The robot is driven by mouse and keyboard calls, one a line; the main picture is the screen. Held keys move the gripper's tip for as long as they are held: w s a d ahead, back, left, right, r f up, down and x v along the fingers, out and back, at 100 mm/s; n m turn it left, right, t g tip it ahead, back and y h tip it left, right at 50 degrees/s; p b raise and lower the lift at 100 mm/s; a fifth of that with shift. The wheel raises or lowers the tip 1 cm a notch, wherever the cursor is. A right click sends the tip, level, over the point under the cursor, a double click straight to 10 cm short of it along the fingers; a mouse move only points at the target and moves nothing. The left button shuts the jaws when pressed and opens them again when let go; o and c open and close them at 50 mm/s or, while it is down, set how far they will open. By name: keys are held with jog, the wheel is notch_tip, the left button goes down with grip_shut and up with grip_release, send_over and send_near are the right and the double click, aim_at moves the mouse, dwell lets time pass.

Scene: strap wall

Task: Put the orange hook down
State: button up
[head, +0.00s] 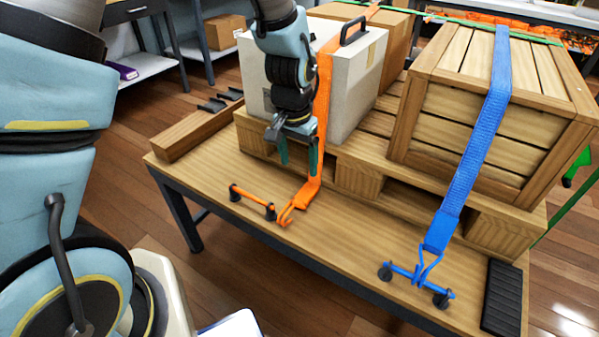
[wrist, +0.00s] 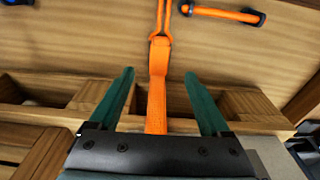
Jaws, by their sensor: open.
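The orange hook (head: 288,212) lies on the tabletop at the end of the orange strap (head: 323,110), which hangs down the side of the white box. The wrist view also shows the hook (wrist: 163,18) at the top middle. An orange bar with black end posts (head: 252,202) is beside the hook; its near end is close to the hook, and I cannot tell whether they touch. My gripper (head: 299,162) is open, above the table and back from the hook. In the wrist view the strap (wrist: 157,90) runs between the spread green fingers, with gaps on both sides.
A white box (head: 355,85) and a wooden crate (head: 460,130) stand on a pallet (head: 360,178). A blue strap (head: 475,150) ends in a hook at a blue bar (head: 405,272). A black pad (head: 502,298) lies at the right. The tabletop's front strip is mostly clear.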

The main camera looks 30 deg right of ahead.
jog(key=shift+r, duration=0.4)
jog(key=w+a+r+n, duration=0.2)
jog(key=w+a+r, duration=0.15)
jog(key=a, duration=0.35)
jog(key=w+a+r+n, duration=0.2)
jog(key=w+a+n, duration=0.15)
jog(key=a, duration=0.45)
jog(key=a+r+n, duration=0.2)
jog(key=a, duration=0.7)
jog(key=s+a+r+n+t, duration=0.1)
jog(key=a+r+n, duration=0.1)
jog(key=a, duration=0.7)
jog(key=shift+r+n+y, duration=0.2)
jog(key=shift+n+y, duration=0.2)
jog(key=shift+n, duration=0.35)
jog(key=shift+s+a, duration=0.1)
notch_tip(320, 180, up, 13)
jog(key=p, duration=1.3)
jog(key=shift+f, duration=0.1)
